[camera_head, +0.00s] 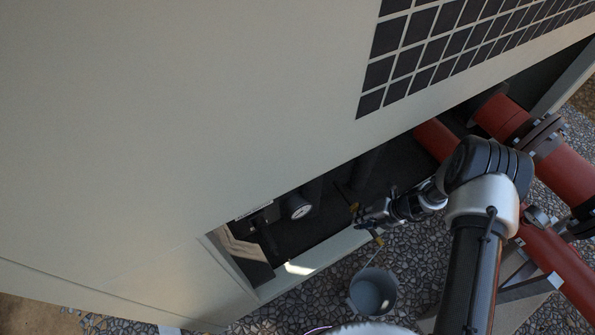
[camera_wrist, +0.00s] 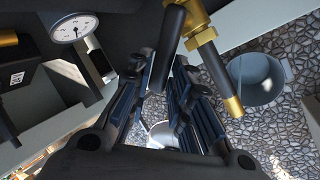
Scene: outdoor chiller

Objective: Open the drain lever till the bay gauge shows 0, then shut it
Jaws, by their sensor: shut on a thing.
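The drain lever (camera_wrist: 166,42) has a black grip and joins a brass drain valve (camera_wrist: 200,35) in the wrist view. My gripper (camera_wrist: 161,70) is shut on the lever's black grip, with a finger on each side; it shows in the head view (camera_head: 370,213) at the bay opening. The brass spout (camera_wrist: 234,105) points down toward the ground. The round white bay gauge (camera_wrist: 73,28) is at the upper left; it also shows in the head view (camera_head: 299,208). Its needle is too small to read surely. I cannot see water running from the spout.
A grey bucket (camera_head: 373,292) stands on the pebbled ground below the spout. A pale sill (camera_head: 320,256) edges the bay. Red flanged pipes (camera_head: 540,150) run at the right. The large chiller panel (camera_head: 180,130) fills the left. A black box with brass (camera_wrist: 22,75) sits left.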

